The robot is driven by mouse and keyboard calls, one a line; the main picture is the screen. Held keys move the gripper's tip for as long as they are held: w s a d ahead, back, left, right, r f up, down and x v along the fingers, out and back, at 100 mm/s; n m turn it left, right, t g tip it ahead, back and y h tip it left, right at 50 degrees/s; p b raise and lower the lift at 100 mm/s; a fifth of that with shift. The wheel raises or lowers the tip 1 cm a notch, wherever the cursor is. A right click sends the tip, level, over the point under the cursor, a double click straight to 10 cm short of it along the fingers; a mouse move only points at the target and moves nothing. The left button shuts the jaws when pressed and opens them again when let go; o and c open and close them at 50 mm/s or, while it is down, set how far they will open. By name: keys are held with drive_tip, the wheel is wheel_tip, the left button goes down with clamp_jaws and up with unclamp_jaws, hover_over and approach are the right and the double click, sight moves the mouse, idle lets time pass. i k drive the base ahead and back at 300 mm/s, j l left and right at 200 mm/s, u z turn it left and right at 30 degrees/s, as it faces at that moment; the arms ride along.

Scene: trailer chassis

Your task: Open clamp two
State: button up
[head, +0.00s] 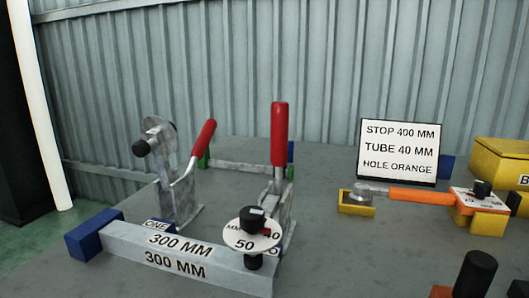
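Clamp two (279,136) is the right one of two metal toggle clamps. Its red handle stands upright. Its arm reaches toward the camera and ends in a white disc (243,243) marked 50 and 40, with black parts above and below it, at the right end of a grey beam (165,250). Its label is mostly hidden behind the disc. Clamp one (178,190), left, has its red handle tilted to the right and its black-tipped arm raised off the beam. A label reading ONE (156,225) lies by it. My gripper is not in view.
The beam reads 300 MM and meets a blue block (93,233) on its left. Right of the clamps are a sign (398,152), an orange-handled tool (420,196) on yellow rests, a yellow box (497,170) and a black cylinder (474,274). A corrugated wall stands behind.

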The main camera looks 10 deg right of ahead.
sight(280, 110)
drive_tip(key=k+j+u, duration=0.3)
drive_tip(key=k, duration=0.15)
drive_tip(key=k+j+u, duration=0.35)
drive_tip(key=k+l, duration=0.1)
